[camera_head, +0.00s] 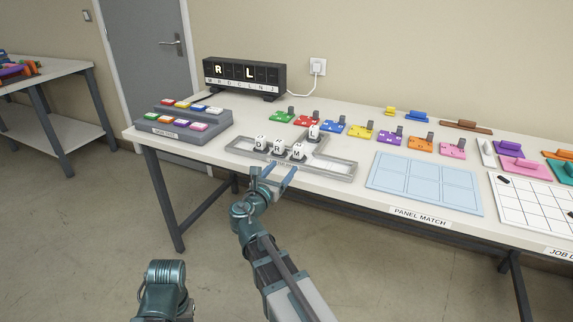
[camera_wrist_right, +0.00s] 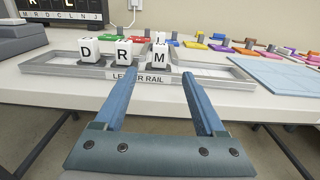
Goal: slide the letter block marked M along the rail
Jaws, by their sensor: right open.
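The white letter block marked M (camera_head: 298,151) stands on the grey letter rail (camera_head: 335,173), at the right end of a row with the block marked R (camera_head: 279,147) and the block marked D (camera_head: 261,144). The block marked L (camera_head: 313,131) stands behind M on the rail's back branch and is mostly hidden there. My right gripper (camera_head: 278,176) is open and empty at the table's front edge, before the blocks. My left gripper is not clearly in view; a teal arm part shows at the bottom.
The rail right of M is clear. A black letter display (camera_head: 245,77) and a grey button stand (camera_head: 178,131) are at the left. Coloured pieces (camera_head: 360,134) line the back, and a pale blue panel board (camera_head: 424,184) lies right of the rail.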

